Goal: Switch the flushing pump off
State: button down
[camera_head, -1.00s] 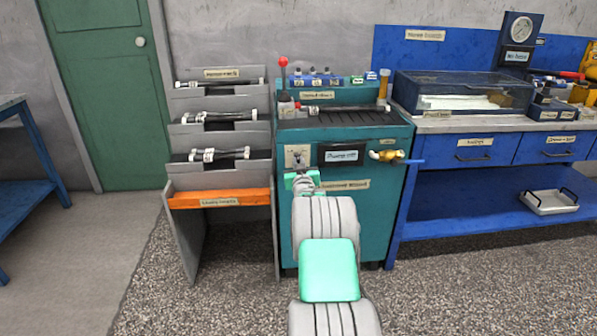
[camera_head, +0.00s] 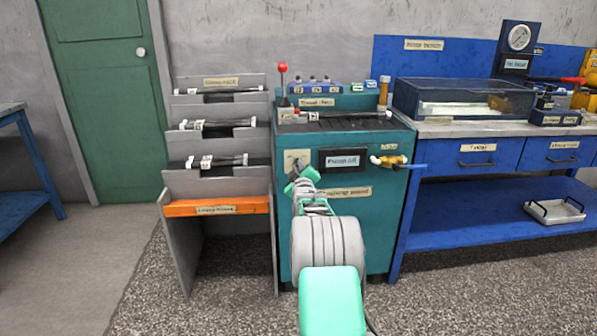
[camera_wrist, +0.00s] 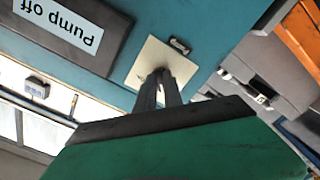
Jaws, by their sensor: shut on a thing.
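The flushing pump's switch is on a cream plate (camera_head: 295,157) on the teal cabinet (camera_head: 345,220). The plate (camera_wrist: 143,62) also shows close up in the wrist view. My gripper (camera_head: 301,176) is at the plate. In the wrist view its two fingers (camera_wrist: 163,78) are close together with their tips at the plate, shut on the switch lever, which the fingertips hide. The dark display (camera_head: 343,160) beside the plate reads "Pump off" in the wrist view (camera_wrist: 72,25), where it appears upside down.
A brass valve with a blue handle (camera_head: 389,161) sticks out at the cabinet's right. A red-knobbed lever (camera_head: 282,68) stands on top. A grey rack with an orange front strip (camera_head: 217,206) is at the left, and a blue bench (camera_head: 490,210) at the right.

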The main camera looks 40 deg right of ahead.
dwell(0.4)
jog(key=c, duration=1.5)
grip_release()
jog(key=shift+o, duration=0.2)
jog(key=p+v, duration=0.2)
jog(key=v, duration=0.5)
jog(key=shift+s+a, duration=0.25)
jog(key=shift+s, duration=0.05)
